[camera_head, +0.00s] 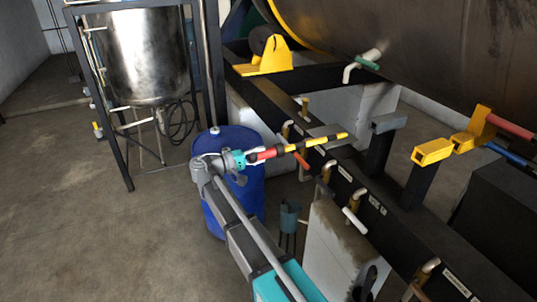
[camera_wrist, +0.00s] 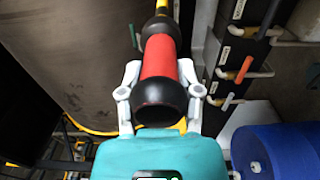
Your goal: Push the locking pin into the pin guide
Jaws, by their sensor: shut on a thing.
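The locking pin has a red handle (camera_head: 270,153) with black ends and a yellow-and-black striped shaft (camera_head: 318,141). My gripper (camera_head: 246,157) is shut on the handle, and the shaft points right in the head view. In the wrist view my gripper's fingers (camera_wrist: 158,75) sit on both sides of the red handle (camera_wrist: 159,57). The shaft's far end is out of that view. Yellow square-ended blocks (camera_head: 433,152), which look like the pin guide, stand on a dark post to the right. The pin tip is apart from them.
A blue drum (camera_head: 232,205) stands below my gripper and also shows in the wrist view (camera_wrist: 275,150). A black beam (camera_head: 400,215) with small pipes and valve handles runs diagonally. A grey bracket (camera_head: 388,122) and the large dark tank (camera_head: 430,60) are beyond it.

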